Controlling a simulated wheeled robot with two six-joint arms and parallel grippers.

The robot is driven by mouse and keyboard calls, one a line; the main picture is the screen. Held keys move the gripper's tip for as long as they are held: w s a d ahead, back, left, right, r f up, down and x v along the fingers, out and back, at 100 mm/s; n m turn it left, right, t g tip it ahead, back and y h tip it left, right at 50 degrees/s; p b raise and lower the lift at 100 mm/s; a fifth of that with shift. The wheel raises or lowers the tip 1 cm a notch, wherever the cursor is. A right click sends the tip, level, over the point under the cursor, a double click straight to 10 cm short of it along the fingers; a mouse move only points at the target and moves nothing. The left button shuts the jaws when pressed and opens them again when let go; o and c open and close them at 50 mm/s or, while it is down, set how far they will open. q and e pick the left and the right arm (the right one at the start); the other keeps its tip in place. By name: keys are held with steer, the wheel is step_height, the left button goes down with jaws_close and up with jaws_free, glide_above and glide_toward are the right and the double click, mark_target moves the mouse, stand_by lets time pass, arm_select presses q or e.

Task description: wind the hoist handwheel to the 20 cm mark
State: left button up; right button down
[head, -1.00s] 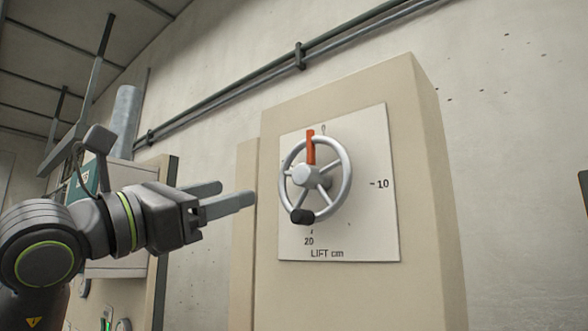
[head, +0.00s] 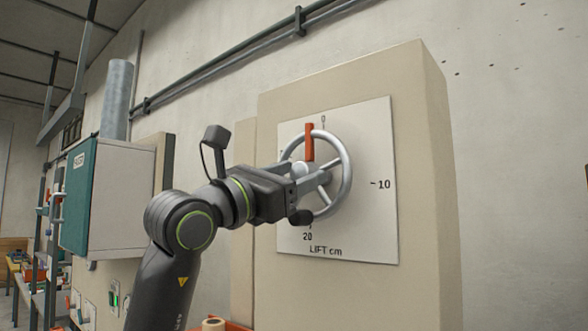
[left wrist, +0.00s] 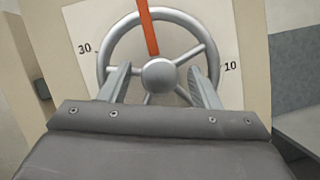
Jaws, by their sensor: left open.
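The grey hoist handwheel (head: 347,160) is mounted on a white dial plate (head: 372,225) marked 0, 10, 20 and LIFT cm. Its red spoke (head: 309,142) points up near the 0 mark. My left gripper (head: 312,178) is in front of the wheel. In the left wrist view the open fingers (left wrist: 160,88) stand on either side of the round hub (left wrist: 160,75), with gaps to it. The wheel rim (left wrist: 165,14) and the 30 and 10 marks show there too. My right gripper is in neither view.
The dial is on a beige cabinet (head: 425,150) against a concrete wall. A teal and white box (head: 120,190) and a grey pipe (head: 117,100) stand to the left. Orange clutter (head: 236,324) lies low beneath my arm.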

arm_select(q)
steer(key=c, duration=0.5)
jaws_close()
steer(key=shift+f, duration=0.1)
